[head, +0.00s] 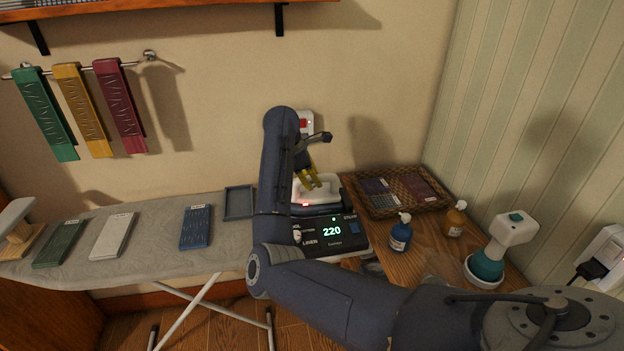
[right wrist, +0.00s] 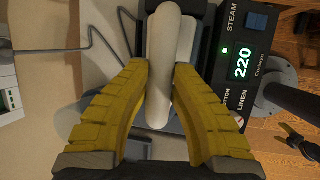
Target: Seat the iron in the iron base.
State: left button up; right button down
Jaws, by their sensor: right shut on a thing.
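The white iron (head: 328,188) is right behind the control panel of the dark iron base (head: 345,230), which shows 220. A red light glows at the iron's front left. My right gripper (head: 308,180) has yellow fingers and is shut on the iron's handle from above. In the right wrist view the fingers (right wrist: 162,72) close on both sides of the pale handle (right wrist: 172,40), with the base's panel (right wrist: 238,65) to the right. My arm and fingers hide part of the iron and base. I cannot tell whether the iron touches the base.
The ironing board (head: 150,225) at left holds several flat blocks and a grey tray (head: 239,203). On the wooden table, a woven tray (head: 402,211), a blue bottle (head: 400,238), an amber bottle (head: 455,220) and a teal-and-white sprayer (head: 487,267) stand to the right.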

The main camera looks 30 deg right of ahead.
jog(key=shift+r, duration=0.1)
jog(key=c, duration=1.2)
grip_release()
jog(key=v, duration=1.2)
jog(key=shift+d, duration=0.1)
